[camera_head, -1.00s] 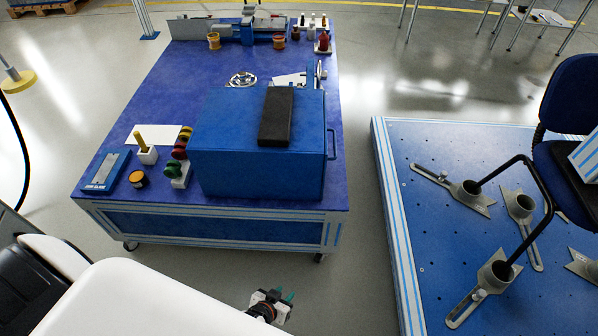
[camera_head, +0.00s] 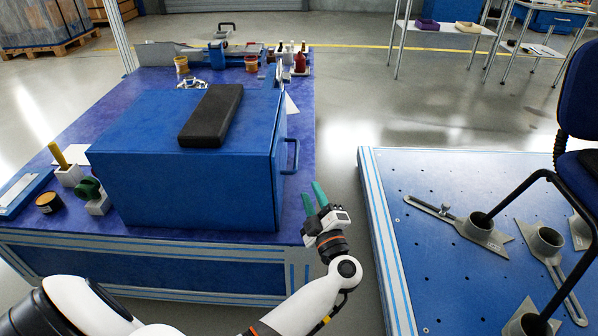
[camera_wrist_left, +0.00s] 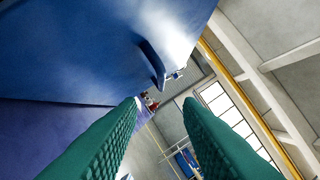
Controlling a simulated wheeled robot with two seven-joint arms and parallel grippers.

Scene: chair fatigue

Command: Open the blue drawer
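The blue drawer (camera_head: 281,165) shows as the right-hand face of a big blue box (camera_head: 150,180) on the blue table, and looks flush with it. Its blue handle (camera_head: 294,156) sticks out to the right. In the left wrist view the handle (camera_wrist_left: 152,65) lies above and beyond my fingertips. My left gripper (camera_head: 315,192) is below and right of the handle, its two green fingers pointing up and apart, with nothing between them. It also shows in the left wrist view (camera_wrist_left: 162,106), clear of the handle. My right gripper is not seen.
A black block (camera_head: 211,116) lies on the box. The blue table (camera_head: 294,215) holds several small items at left and back. A blue perforated platform (camera_head: 400,240) with metal clamps and a chair (camera_head: 577,110) stands at right. A floor gap separates table and platform.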

